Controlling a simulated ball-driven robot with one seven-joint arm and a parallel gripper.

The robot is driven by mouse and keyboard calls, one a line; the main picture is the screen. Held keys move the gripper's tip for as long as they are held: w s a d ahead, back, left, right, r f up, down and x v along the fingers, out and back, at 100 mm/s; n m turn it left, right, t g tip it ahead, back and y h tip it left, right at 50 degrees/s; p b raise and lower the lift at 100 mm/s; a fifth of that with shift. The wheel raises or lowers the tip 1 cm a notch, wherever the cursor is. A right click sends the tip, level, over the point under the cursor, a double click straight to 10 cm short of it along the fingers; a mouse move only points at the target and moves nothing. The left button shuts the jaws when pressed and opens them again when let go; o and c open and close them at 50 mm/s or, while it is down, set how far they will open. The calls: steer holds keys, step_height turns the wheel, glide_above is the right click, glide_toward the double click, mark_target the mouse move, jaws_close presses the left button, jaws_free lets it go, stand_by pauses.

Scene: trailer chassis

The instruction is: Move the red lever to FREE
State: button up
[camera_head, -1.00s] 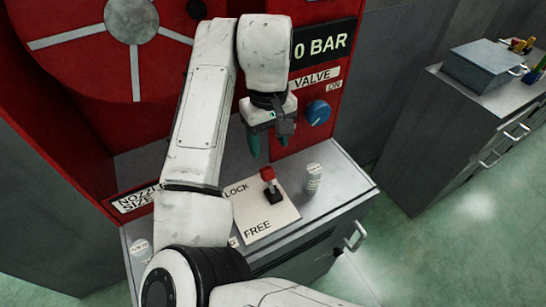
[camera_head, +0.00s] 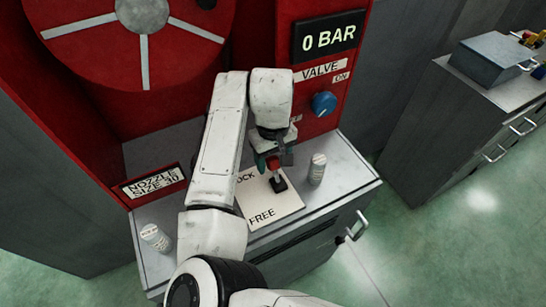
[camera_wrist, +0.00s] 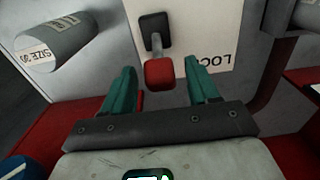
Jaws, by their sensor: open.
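The red lever (camera_head: 273,164) stands on a white plate (camera_head: 262,210) lettered LOCK and FREE, with FREE at the near edge. Part of the LOCK lettering is hidden by my arm. My gripper (camera_head: 270,158) is at the lever's red knob. In the wrist view the red knob (camera_wrist: 159,74) and its black base (camera_wrist: 153,24) show, the knob lying between the tips of my gripper's two teal fingers (camera_wrist: 162,88). The fingers are open, with a visible gap on each side of the knob.
A white-and-grey cylinder (camera_head: 317,169) stands right of the plate, and another cylinder (camera_head: 155,238) stands at the left of the grey cabinet top (camera_head: 350,172). A blue valve knob (camera_head: 324,103) is on the red panel behind. A grey cabinet (camera_head: 450,120) stands at right.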

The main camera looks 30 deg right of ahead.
jaws_close()
stand_by(0.4)
